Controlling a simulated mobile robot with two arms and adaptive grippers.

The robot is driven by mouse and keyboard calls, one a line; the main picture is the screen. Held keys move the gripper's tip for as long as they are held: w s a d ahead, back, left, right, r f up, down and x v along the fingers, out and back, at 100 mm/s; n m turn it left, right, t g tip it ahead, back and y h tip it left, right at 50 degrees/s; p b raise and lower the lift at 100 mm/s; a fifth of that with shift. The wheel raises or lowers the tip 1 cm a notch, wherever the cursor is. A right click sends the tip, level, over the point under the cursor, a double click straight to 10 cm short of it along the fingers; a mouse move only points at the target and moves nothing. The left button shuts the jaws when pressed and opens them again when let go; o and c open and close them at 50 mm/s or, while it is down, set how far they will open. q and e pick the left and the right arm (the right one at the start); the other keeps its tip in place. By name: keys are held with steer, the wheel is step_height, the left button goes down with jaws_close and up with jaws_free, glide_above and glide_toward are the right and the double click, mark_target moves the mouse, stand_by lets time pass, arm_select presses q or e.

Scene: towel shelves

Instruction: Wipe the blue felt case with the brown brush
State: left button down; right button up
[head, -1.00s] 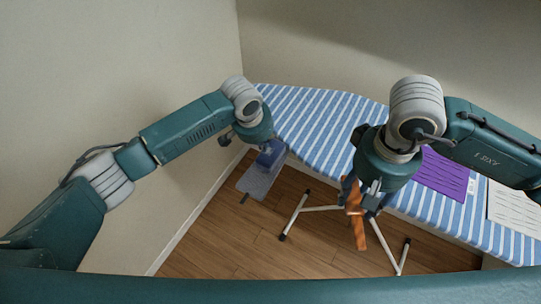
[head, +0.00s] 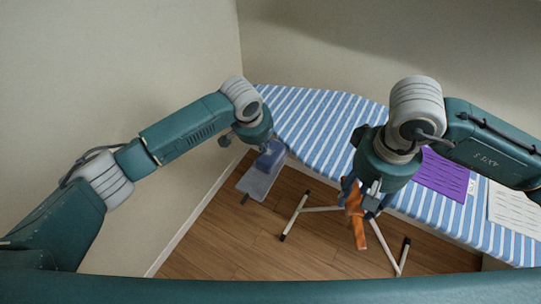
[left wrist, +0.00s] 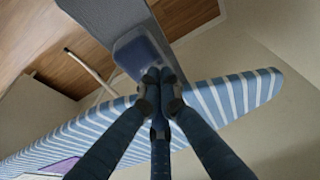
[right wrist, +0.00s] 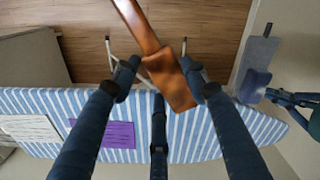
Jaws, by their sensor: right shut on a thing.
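The blue felt case (head: 268,158) shows near the front edge of the striped board, with a flat grey-blue panel (head: 259,182) extending from it over the floor. It also shows in the left wrist view (left wrist: 139,52) and the right wrist view (right wrist: 254,86). My left gripper (left wrist: 158,76) has its fingertips close together on the case's edge and appears shut on it. My right gripper (right wrist: 160,77) is shut on the brown brush (right wrist: 170,82), and the brush points away from the wrist. In the head view the brush (head: 358,230) hangs below the right gripper, apart from the case.
A blue-and-white striped ironing board (head: 320,120) stands along the wall on white legs (head: 322,208). A purple sheet (head: 444,176) and a white sheet (head: 515,208) lie on its right part. The wooden floor (head: 215,240) in front is open.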

arm_select(q)
steer(key=shift+f, duration=0.55)
arm_select(e)
steer(key=shift+f, duration=0.2)
steer(key=shift+r, duration=0.1)
